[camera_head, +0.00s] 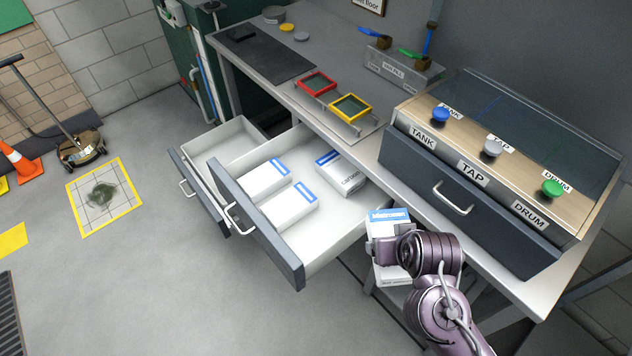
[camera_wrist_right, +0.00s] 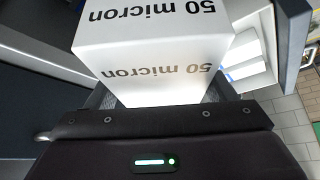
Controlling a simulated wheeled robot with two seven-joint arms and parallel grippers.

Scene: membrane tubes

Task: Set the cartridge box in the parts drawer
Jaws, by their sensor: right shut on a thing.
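My right gripper (camera_head: 388,252) is shut on a white box with a blue band (camera_head: 391,218), which I take to be the cartridge box. It is held upright just right of the open parts drawer, in front of the bench edge. In the right wrist view the box (camera_wrist_right: 155,25) fills the upper middle and reads "50 micron"; the fingers are mostly hidden. The parts drawer (camera_head: 330,247) is pulled out, with a white interior and grey front. It holds similar white and blue boxes: two at the front left (camera_head: 290,208) and one at the back (camera_head: 342,177). My left gripper is not in view.
A smaller open drawer (camera_head: 225,146) is left of the parts drawer. A console (camera_head: 484,180) with blue, grey and green knobs stands on the bench to the right. Red and yellow frames (camera_head: 351,107) sit on the bench behind. The drawer's right part has free floor.

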